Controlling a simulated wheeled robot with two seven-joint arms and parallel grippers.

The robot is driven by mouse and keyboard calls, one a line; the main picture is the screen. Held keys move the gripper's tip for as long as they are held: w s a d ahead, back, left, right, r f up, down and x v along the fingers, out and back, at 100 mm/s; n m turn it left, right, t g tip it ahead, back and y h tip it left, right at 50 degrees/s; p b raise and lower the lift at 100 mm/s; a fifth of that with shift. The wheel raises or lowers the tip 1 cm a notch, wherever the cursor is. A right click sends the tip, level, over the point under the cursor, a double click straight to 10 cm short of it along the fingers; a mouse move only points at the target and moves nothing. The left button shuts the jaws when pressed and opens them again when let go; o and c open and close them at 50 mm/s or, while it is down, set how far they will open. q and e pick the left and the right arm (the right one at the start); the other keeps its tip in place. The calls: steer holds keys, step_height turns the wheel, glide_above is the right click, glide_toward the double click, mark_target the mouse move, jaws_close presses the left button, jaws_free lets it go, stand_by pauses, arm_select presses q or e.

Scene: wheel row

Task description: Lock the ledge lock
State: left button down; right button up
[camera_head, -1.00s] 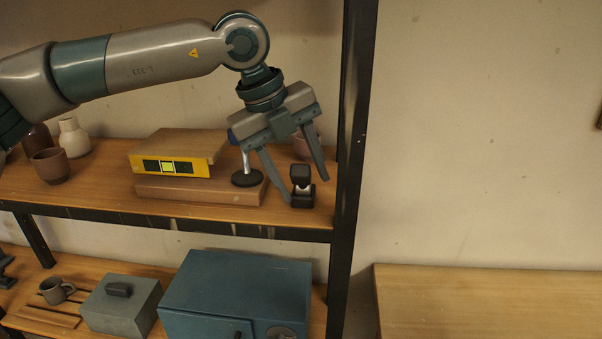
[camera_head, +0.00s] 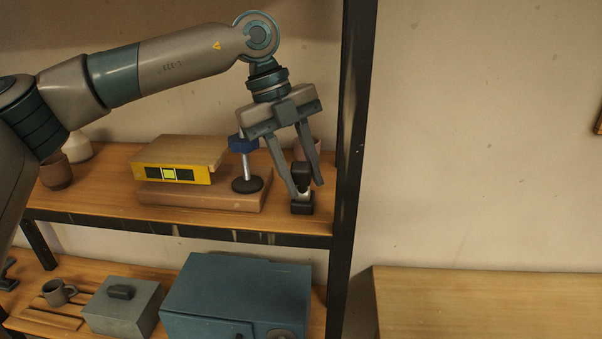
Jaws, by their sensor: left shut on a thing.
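A small dark block (camera_head: 302,209) with a pale middle and a dark upper part stands at the right end of the upper shelf, close to the front edge; it may be the ledge lock. My left gripper (camera_head: 307,190) comes down from above, with its fingers on both sides of the upper part, shut on it. The fingers hide part of the block, so its exact setting cannot be told. My right gripper is not in view.
Left of the block, a post with a blue head (camera_head: 243,144) stands on a round dark foot. Near it are a brown board (camera_head: 190,200) and a yellow-fronted piece (camera_head: 150,173). The dark shelf upright (camera_head: 350,150) is close on the right. A blue box (camera_head: 235,290) sits below.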

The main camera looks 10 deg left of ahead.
arm_select(q)
steer(key=w+g+p, duration=0.1)
steer(key=p, duration=0.1)
steer(key=r+g+p, duration=0.1)
steer(key=shift+w+n+g+p, duration=0.3)
steer(key=shift+w+g+p, duration=0.05)
steer(key=shift+w+g, duration=0.05)
steer(key=shift+w+g+p, duration=0.45)
steer(key=shift+g+p, duration=0.25)
steer(key=shift+p, duration=0.25)
